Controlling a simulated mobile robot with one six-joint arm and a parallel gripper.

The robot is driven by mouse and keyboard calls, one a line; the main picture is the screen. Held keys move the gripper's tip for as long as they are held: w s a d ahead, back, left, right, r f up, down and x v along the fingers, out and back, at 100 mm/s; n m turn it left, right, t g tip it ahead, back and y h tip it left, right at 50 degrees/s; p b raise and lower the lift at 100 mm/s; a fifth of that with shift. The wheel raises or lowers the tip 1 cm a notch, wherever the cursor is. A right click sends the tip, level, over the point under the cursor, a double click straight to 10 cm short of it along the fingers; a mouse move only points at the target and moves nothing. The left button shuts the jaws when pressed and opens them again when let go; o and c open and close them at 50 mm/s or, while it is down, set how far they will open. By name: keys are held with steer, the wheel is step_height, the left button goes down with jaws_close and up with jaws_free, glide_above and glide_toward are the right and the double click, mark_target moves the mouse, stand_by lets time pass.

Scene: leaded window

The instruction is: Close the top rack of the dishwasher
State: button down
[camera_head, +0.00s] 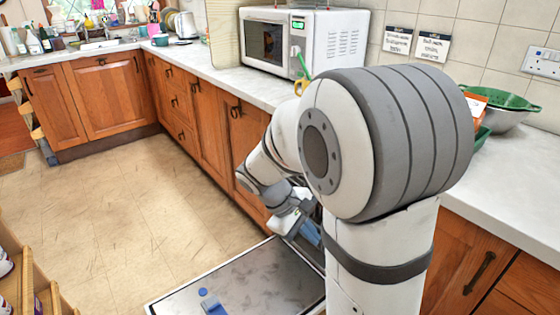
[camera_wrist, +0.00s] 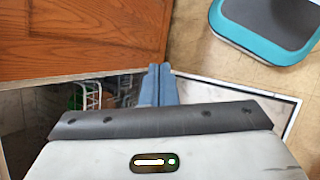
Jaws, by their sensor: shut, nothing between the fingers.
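The dishwasher's open door (camera_head: 250,283) lies flat and low in front of the counter in the head view. Its pale edge also shows in the wrist view (camera_wrist: 290,119). In the wrist view a white wire rack (camera_wrist: 98,98) with something green in it shows in the dark opening at left. Only part of it is visible, and I cannot tell how far out it stands. My gripper (camera_wrist: 160,70) is shut and empty, with its fingertips just right of the rack, near the opening's edge. In the head view my arm hides most of the opening.
A wooden cabinet front (camera_wrist: 80,35) is close to my fingers at upper left in the wrist view. The counter (camera_head: 240,85) holds a microwave (camera_head: 302,42) and a green colander (camera_head: 500,100). A small blue object (camera_head: 211,303) lies on the door. Floor at left is clear.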

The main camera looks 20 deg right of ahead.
steer(key=w+d+f+n+t+h+p, duration=0.1)
steer(key=w+d+f+n+h, duration=0.15)
steer(key=w, duration=0.45)
steer(key=w+d+f+n+t+h, duration=0.1)
steer(key=w+f+n+h, duration=0.25)
steer(key=w, duration=0.35)
steer(key=w+d+f+n+t+h+p, duration=0.1)
steer(key=w+d+f+n+h, duration=0.1)
steer(key=w+n+h, duration=0.35)
steer(key=w+a+f+n+t+h+p, duration=0.1)
steer(key=w+a+f+n+t, duration=0.2)
steer(key=w+f+n+t, duration=0.45)
steer(key=w+d+r+m, duration=0.1)
steer(key=w+d+r, duration=0.1)
steer(key=d, duration=0.4)
steer(key=w+d+r+m+g, duration=0.1)
steer(key=w+d, duration=0.3)
steer(key=d, duration=0.2)
steer(key=shift+r+m+b, duration=0.35)
steer(key=shift+m, duration=0.05)
steer(key=shift+w+d, duration=0.1)
